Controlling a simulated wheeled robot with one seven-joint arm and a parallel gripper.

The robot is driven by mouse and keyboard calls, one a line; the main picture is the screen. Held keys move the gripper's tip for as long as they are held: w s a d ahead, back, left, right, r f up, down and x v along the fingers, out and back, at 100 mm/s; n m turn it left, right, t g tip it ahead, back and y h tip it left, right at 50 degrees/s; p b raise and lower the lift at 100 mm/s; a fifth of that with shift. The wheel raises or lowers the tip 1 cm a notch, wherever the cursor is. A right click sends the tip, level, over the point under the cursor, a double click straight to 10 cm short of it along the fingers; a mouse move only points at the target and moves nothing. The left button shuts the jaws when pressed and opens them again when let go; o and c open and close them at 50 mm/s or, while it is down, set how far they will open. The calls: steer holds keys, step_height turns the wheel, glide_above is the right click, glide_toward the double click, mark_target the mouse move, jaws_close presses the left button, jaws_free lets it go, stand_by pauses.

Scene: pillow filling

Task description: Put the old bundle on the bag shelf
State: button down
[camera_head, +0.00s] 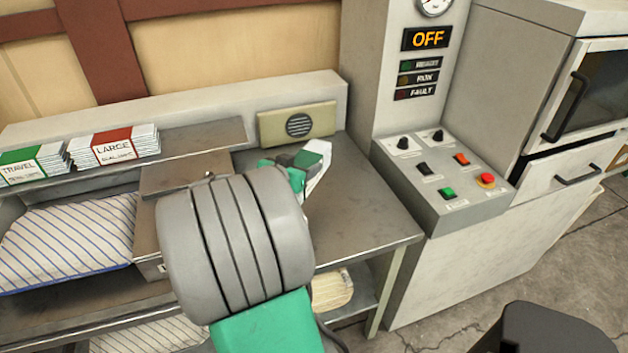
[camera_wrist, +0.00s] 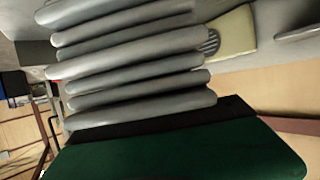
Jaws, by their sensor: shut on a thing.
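My gripper (camera_head: 293,167) is in the head view, above the grey worktop at its back middle. It is shut on a small white bundle with a green band (camera_head: 319,161), held tilted; my grey ribbed arm hides much of the jaws. I take this for the old bundle; its label cannot be read. An upper grey shelf (camera_head: 208,137) at the left bears a green-marked TRAVEL stack (camera_head: 30,165) and a red-marked LARGE stack (camera_head: 115,146). Bare shelf lies right of the LARGE stack. In the wrist view, grey ribs and a green part of my arm hide the jaws.
A blue-striped white bag (camera_head: 68,240) lies under the upper shelf. A cream speaker panel (camera_head: 297,124) stands behind my gripper and also shows in the wrist view (camera_wrist: 232,38). A control box (camera_head: 445,180) stands right; its display reads OFF. The worktop's right part (camera_head: 375,220) is clear.

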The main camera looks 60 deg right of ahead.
steer(key=d+f, duration=0.4)
steer(key=d, duration=0.1)
steer(key=d+f, duration=0.2)
steer(key=d, duration=0.1)
steer(key=shift+w+d+f+p, duration=0.15)
steer(key=shift+f+p, duration=0.2)
steer(key=f, duration=0.3)
steer(key=shift+d+f+p, duration=0.25)
steer(key=shift+d+p, duration=0.05)
steer(key=shift+p, duration=0.05)
steer(key=shift+f, duration=0.35)
steer(key=shift+c, duration=2)
jaws_free()
